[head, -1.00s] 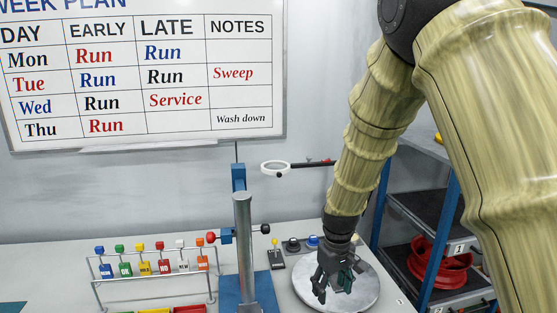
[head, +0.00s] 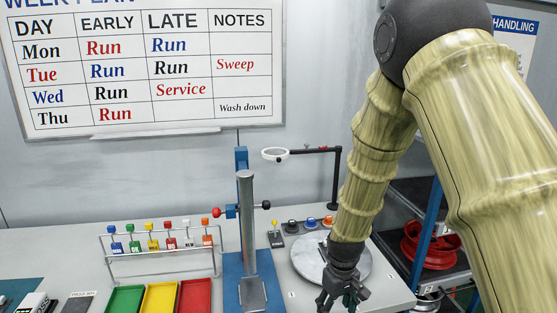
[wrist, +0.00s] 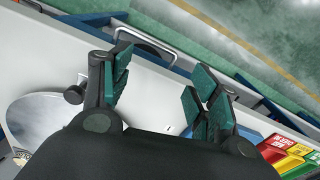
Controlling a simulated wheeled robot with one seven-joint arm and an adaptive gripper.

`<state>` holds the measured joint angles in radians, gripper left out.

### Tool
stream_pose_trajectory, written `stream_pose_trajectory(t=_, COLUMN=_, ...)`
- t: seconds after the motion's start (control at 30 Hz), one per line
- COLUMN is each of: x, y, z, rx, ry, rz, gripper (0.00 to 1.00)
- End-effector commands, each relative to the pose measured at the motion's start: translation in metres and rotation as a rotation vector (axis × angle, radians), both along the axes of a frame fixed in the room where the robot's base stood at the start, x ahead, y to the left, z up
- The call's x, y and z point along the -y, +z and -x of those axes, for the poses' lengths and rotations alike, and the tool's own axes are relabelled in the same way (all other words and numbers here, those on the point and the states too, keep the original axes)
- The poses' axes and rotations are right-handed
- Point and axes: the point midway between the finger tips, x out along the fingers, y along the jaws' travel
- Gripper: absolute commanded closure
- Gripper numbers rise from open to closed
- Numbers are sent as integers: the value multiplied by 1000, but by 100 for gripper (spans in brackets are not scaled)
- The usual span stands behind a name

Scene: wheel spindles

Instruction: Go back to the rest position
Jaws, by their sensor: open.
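My gripper (head: 343,296) is at the front right of the bench in the head view, by the near edge of the round grey disc (head: 308,262). In the wrist view my gripper (wrist: 158,88) shows its dark green finger pads spread apart, with nothing between them. The disc also shows at the left of the wrist view (wrist: 40,112). My arm hides part of the disc in the head view.
A blue stand with a grey post (head: 247,215) rises left of my gripper. A rack of coloured tags (head: 160,240) stands behind green, yellow and red trays (head: 160,298). A black-armed magnifier (head: 275,154) stands behind the disc. A shelf with red wheels (head: 430,245) is at the right.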

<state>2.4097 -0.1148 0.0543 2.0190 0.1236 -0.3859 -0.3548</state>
Motion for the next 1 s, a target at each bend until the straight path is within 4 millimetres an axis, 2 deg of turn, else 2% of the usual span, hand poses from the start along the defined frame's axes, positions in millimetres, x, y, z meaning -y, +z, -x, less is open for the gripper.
stream_pose_trajectory(t=0.03, x=3, y=-14, z=7, rx=-6, ry=-10, rz=0, gripper=39)
stream_pose_trajectory(t=0.17, x=11, y=-51, z=26, rx=-8, ry=-40, rz=1, gripper=39)
stream_pose_trajectory(t=0.27, x=19, y=-89, z=50, rx=-10, ry=-72, rz=1, gripper=39)
stream_pose_trajectory(t=0.4, x=30, y=-142, z=91, rx=-10, ry=-122, rz=3, gripper=39)
stream_pose_trajectory(t=0.6, x=45, y=-205, z=157, rx=-11, ry=-193, rz=2, gripper=39)
stream_pose_trajectory(t=0.8, x=56, y=-253, z=228, rx=-10, ry=-266, rz=0, gripper=39)
stream_pose_trajectory(t=1.0, x=65, y=-282, z=298, rx=-10, ry=-337, rz=-4, gripper=39)
